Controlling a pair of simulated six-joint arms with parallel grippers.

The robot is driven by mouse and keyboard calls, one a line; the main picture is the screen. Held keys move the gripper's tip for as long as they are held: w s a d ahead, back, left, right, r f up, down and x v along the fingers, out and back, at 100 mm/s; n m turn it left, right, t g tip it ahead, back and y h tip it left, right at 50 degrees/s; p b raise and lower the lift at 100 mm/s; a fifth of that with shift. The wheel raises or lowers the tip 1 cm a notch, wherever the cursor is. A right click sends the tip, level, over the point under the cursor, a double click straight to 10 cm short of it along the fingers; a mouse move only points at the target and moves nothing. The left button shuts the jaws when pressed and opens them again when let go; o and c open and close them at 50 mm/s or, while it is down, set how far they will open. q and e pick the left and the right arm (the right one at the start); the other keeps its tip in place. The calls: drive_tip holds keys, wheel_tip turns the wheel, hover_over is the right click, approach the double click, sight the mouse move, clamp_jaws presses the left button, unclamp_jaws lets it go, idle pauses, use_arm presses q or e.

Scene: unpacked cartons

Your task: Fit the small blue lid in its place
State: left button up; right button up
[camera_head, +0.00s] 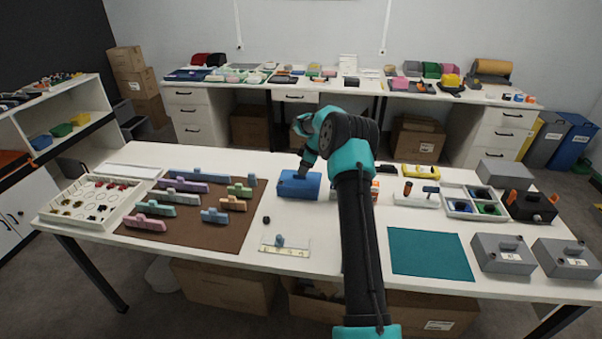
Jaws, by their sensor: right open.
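A small blue knobbed piece (214,216), which looks like the small blue lid, lies at the front right of the brown mat (190,235). A longer blue knobbed piece (198,177) lies at the mat's back. A blue box (291,189) stands on the table right of the mat. My right gripper (301,174) points down at the box's top and is open. Its fingertips are small and dark here, and I cannot tell whether they touch the box. A clear or white piece with a blue-grey knob (280,241) lies in front of the box. My left gripper is not in view.
My right arm hides part of the middle table. A white tray (60,219) of small parts stands left. A teal mat (430,255) lies bare at right, beside grey boxes (503,257). A small dark knob (266,220) lies near the brown mat.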

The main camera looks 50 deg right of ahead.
drive_tip(key=v, duration=1.3)
drive_tip(key=shift+s+r, duration=0.2)
drive_tip(key=shift+r, duration=0.15)
